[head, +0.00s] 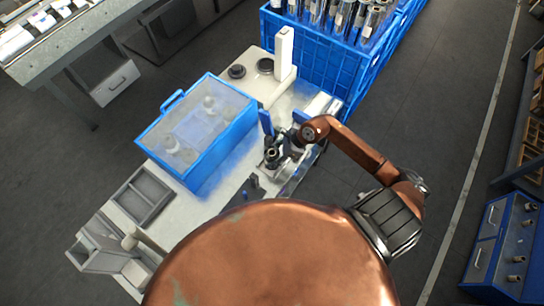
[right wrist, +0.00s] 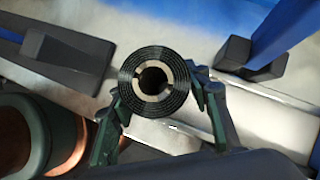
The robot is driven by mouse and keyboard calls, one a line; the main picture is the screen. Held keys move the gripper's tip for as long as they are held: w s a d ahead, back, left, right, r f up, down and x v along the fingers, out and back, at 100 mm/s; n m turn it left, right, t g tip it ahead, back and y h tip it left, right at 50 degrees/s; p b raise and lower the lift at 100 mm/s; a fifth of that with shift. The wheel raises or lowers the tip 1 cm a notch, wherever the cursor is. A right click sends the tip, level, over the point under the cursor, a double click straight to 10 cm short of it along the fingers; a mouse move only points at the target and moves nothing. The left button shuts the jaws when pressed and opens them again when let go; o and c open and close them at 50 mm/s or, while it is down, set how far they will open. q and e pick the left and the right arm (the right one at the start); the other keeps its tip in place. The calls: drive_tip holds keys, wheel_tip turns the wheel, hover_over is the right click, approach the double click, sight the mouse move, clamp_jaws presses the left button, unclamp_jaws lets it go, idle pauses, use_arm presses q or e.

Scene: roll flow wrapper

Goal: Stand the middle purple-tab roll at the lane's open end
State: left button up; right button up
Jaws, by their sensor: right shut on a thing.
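My right gripper (head: 282,150) reaches over the right side of the white machine table. In the right wrist view my right gripper (right wrist: 160,98) has its green fingers closed on both sides of a roll. That roll (right wrist: 155,73) is dark and ring-wound, with a pale core around a black hole, seen end-on. In the head view the held roll (head: 271,155) shows as a small dark upright piece. No purple tab can be made out on it. Whether its base touches the surface cannot be told. My left gripper is not in view.
A blue crate (head: 300,50) of several rolls stands behind the table. A blue-framed clear cover (head: 222,150) sits left of my right gripper, and a blue upright (head: 265,123) stands close to it. A grey tray (head: 120,206) is at the front left.

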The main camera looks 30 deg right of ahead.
drive_tip(key=o, duration=1.5)
drive_tip(key=shift+c, duration=0.2)
drive_tip(key=v, duration=1.2)
